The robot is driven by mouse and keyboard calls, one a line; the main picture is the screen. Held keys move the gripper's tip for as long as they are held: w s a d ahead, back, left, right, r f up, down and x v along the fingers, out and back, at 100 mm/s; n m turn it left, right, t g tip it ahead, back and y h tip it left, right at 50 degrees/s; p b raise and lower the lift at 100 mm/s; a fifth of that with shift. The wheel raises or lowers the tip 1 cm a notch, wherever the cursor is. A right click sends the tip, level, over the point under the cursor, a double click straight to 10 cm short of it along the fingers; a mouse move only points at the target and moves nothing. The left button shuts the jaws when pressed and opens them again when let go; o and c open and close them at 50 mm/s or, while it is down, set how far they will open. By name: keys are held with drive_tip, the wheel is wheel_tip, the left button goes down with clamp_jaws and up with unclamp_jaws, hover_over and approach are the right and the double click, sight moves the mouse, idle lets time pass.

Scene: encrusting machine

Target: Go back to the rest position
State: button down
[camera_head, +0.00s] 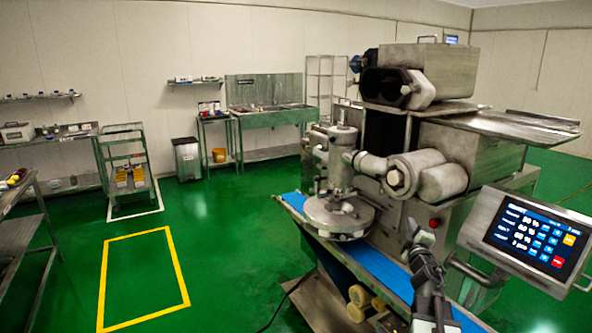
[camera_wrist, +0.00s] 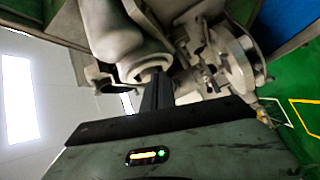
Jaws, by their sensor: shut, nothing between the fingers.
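My gripper (camera_head: 411,228) is at the lower right of the head view, raised in front of the encrusting machine (camera_head: 480,148). In the wrist view my gripper (camera_wrist: 157,80) is shut, its dark fingers together with nothing between them. Beyond the fingers, the wrist view shows the machine's rounded metal housing (camera_wrist: 128,40) and forming parts (camera_wrist: 236,62). I cannot tell whether the fingertips touch the machine.
A control panel (camera_head: 528,238) on a bracket stands close to the right of my arm. A blue conveyor belt (camera_head: 387,272) runs below the machine. Green floor with a yellow marked rectangle (camera_head: 145,278) is open at left. A cart (camera_head: 125,170) and sink (camera_head: 268,118) stand farther back.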

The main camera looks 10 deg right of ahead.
drive_tip(key=w+a+f+m+g, duration=0.1)
drive_tip(key=w+a+f+m, duration=0.1)
drive_tip(key=a, duration=0.6)
drive_tip(key=w+a+f+m+g, duration=0.1)
drive_tip(key=w+a+f+m, duration=0.15)
drive_tip(key=a, duration=0.45)
drive_tip(key=s+a+f+m+g+y, duration=0.25)
drive_tip(key=a+f+g, duration=0.25)
drive_tip(key=a+f, duration=0.55)
drive_tip(key=s+a+f+m+g+y, duration=0.1)
drive_tip(key=s+a+f+g, duration=0.4)
drive_tip(key=s, duration=0.5)
drive_tip(key=s+a+f+m+g+y, duration=0.1)
drive_tip(key=s+a+f+g+y, duration=0.2)
drive_tip(key=s, duration=0.7)
drive_tip(key=a+f+g, duration=0.2)
drive_tip(key=a, duration=0.2)
drive_tip(key=shift+m+g+p, duration=0.3)
drive_tip(key=shift+g, duration=0.1)
drive_tip(key=shift+f, duration=0.1)
